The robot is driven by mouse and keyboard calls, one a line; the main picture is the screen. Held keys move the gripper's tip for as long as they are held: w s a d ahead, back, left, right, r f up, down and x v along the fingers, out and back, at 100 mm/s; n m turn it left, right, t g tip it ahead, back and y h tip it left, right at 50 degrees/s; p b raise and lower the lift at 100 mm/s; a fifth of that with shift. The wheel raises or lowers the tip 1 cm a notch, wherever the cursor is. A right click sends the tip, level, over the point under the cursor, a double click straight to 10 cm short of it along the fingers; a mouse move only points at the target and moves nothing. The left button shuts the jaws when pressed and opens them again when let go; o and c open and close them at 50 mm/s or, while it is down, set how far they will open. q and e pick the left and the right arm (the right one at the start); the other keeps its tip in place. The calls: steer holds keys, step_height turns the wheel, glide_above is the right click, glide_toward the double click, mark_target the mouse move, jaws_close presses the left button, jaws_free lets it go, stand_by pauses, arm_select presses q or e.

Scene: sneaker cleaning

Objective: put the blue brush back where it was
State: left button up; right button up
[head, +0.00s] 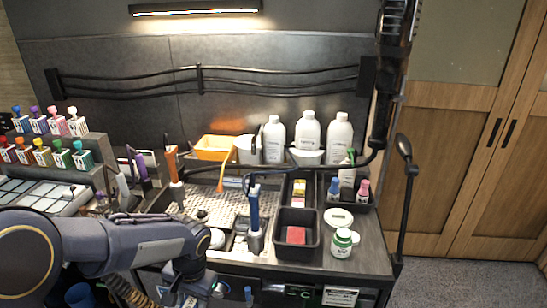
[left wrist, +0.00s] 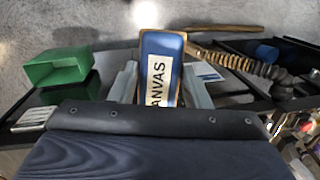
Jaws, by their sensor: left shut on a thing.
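My left gripper (left wrist: 160,84) is shut on a blue brush (left wrist: 161,53) in the left wrist view. The brush has a blue face with a brown rim and a white label reading "CANVAS". Its bristles are not visible. In the head view my left arm comes in from the left and its wrist is low near the bottom edge, in front of the counter, so the held brush cannot be made out clearly there. A blue-handled tool (head: 254,210) stands upright on the counter. My right gripper is not in view.
An orange-handled tool (head: 173,165) and a purple-handled one (head: 142,168) stand at the left. A black bin (head: 284,243) holds a red block. White bottles (head: 308,138) stand at the back, and a green-and-white jar (head: 343,242) is at right. A green box (left wrist: 58,67) shows in the wrist view.

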arm_select(q)
steer(key=w+a+f+n+b, duration=0.1)
steer(key=w+f+n+b, duration=0.2)
steer(key=f, duration=0.8)
steer(key=shift+w+f, duration=0.1)
steer(key=shift+w, duration=0.05)
